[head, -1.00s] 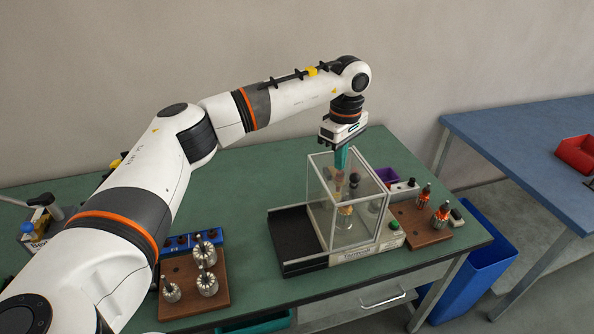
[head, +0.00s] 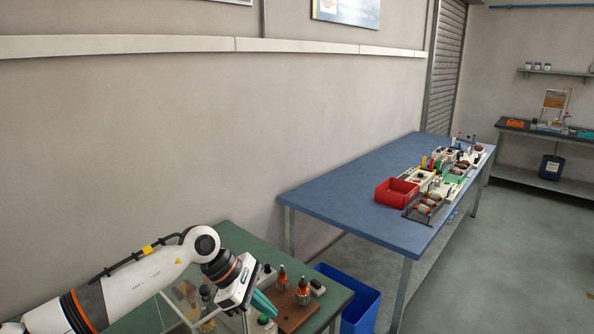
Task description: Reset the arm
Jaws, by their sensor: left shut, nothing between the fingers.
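My left arm comes in from the lower left over the green table (head: 229,237). My left gripper (head: 264,304) has teal fingers that are shut with nothing between them. It points down and to the right, in front of the clear box (head: 180,297), which it partly hides. A wooden board (head: 298,316) with two orange-tipped armatures (head: 302,291) lies just right of the gripper. My right gripper is not in view.
A blue bin (head: 350,293) stands right of the green table. A blue table (head: 335,195) beyond holds a red bin (head: 396,191) and several devices. A dark bench (head: 520,127) stands at the far right. The floor between is clear.

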